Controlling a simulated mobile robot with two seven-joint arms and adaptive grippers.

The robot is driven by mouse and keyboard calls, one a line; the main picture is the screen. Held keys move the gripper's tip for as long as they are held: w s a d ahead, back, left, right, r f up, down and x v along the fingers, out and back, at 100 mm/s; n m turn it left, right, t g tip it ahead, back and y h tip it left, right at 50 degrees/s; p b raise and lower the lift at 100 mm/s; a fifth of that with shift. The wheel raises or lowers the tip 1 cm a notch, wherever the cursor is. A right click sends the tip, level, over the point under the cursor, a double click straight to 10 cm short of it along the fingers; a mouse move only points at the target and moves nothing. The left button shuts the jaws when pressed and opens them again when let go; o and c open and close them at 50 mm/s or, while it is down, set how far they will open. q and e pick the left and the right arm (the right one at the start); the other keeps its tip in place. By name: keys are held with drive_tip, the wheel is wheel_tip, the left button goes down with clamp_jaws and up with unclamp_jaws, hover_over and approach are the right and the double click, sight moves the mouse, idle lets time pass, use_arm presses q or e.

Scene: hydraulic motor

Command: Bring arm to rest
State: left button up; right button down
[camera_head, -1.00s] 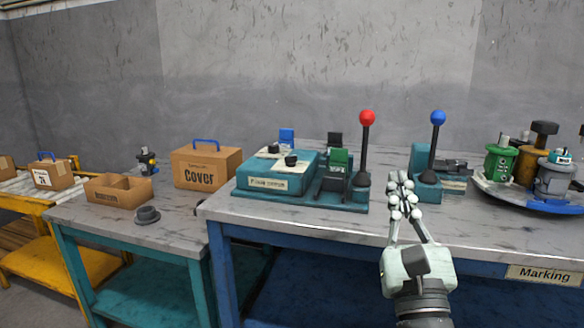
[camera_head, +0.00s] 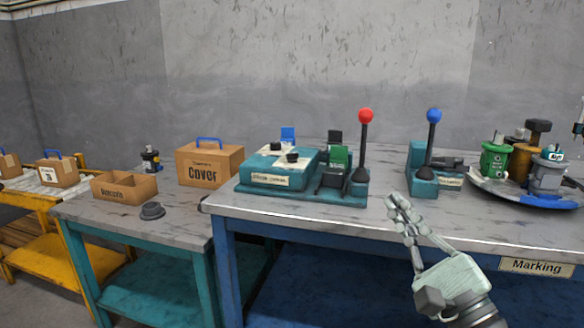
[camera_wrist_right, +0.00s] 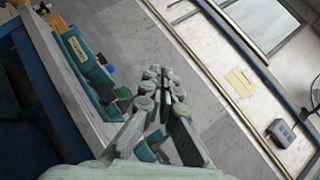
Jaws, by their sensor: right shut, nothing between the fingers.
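My right gripper (camera_head: 396,203) is pale grey-green and comes in from the bottom right of the head view. It is shut and empty, in front of and over the front edge of the grey-topped work table (camera_head: 290,216). In the right wrist view its fingertips (camera_wrist_right: 160,82) are together with nothing between them. My left gripper is not in view.
A teal press fixture (camera_head: 277,187) with a red-knobbed lever (camera_head: 366,117) and a blue-knobbed lever unit (camera_head: 434,116) stand on the table. A round tray (camera_head: 482,192) carries motor parts at right. A Cover box (camera_head: 209,162) stands on the left table.

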drive_tip(key=a+f+n+g+y, duration=0.1)
drive_tip(key=a+f+n+g, duration=0.15)
drive_tip(key=f+n, duration=0.4)
drive_tip(key=a+f+n+g, duration=0.1)
drive_tip(key=f+n+g, duration=0.35)
drive_tip(key=f, duration=0.25)
drive_tip(key=s+d+f+n+g+h, duration=0.2)
drive_tip(key=s+d+f+n+h, duration=0.15)
drive_tip(key=f, duration=0.65)
drive_tip(key=s+d+f+n+g+h, duration=0.25)
drive_tip(key=d+f+n, duration=0.25)
drive_tip(key=f, duration=0.6)
drive_tip(key=s+d+f+n+g+h, duration=0.35)
drive_tip(key=s+d+f, duration=0.2)
drive_tip(key=d, duration=0.45)
drive_tip(key=s+d+f+n+g+h, duration=0.25)
drive_tip(key=s+d+f+h, duration=0.35)
drive_tip(key=d, duration=0.4)
drive_tip(key=s+a+f+m+y, duration=0.1)
drive_tip(key=s+a+f+y, duration=0.1)
drive_tip(key=a, duration=0.5)
drive_tip(key=s+a+f+m+g+y, duration=0.1)
drive_tip(key=s+a+f+m+y, duration=0.1)
drive_tip(key=a, duration=0.5)
drive_tip(key=shift+a, duration=0.4)
